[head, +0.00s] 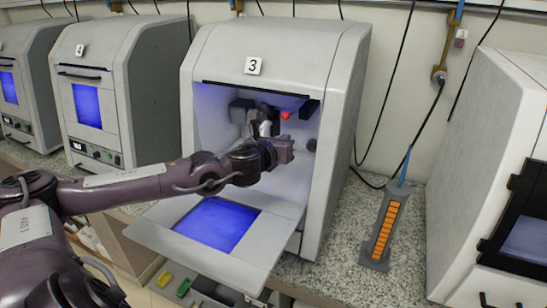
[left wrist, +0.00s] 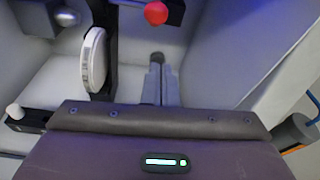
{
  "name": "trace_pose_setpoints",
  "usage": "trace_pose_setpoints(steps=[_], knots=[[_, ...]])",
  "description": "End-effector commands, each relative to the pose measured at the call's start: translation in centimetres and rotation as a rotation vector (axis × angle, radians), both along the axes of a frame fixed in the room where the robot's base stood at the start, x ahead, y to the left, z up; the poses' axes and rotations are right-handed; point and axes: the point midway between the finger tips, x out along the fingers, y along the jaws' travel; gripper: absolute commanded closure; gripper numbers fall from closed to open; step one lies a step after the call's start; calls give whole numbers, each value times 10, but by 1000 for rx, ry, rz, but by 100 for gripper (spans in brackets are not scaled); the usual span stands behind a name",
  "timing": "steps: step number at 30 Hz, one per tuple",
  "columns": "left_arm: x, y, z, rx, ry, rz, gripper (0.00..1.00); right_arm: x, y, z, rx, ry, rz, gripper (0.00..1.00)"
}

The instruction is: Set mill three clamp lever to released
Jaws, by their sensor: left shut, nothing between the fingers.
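Mill three (head: 340,80) stands with its front door (head: 262,245) folded down and its chamber open. A red ball knob (head: 285,115) shows inside the chamber; in the left wrist view the red ball (left wrist: 156,12) is at the top, beyond the fingertips and apart from them. Whether it belongs to the clamp lever I cannot tell. A pale disc (left wrist: 94,60) stands upright on a dark mount to its left. My left gripper (head: 285,150) is inside the chamber, below the red knob; its fingers (left wrist: 161,75) are shut and empty. My right gripper is not in view.
The chamber walls close in around my left gripper, and the lowered door lies under my forearm. A grey rack with orange blanks (head: 385,228) stands on the speckled counter (head: 340,265) to the right. Other mills stand at left (head: 135,75) and right (head: 465,190).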

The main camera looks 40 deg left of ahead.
Motion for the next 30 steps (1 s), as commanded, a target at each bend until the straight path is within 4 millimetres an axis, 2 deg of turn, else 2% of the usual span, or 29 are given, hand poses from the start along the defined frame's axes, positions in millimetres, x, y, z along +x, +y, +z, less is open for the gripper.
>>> trace_pose_setpoints(steps=[6,13,18,30], knots=[[-27,-5,5,8,8,-2,100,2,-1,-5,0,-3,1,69],[-49,-10,12,6,6,-1,100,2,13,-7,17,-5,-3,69],[-63,-13,18,4,4,-2,100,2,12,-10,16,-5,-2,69],[-73,-15,20,-2,5,1,100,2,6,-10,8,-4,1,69]])
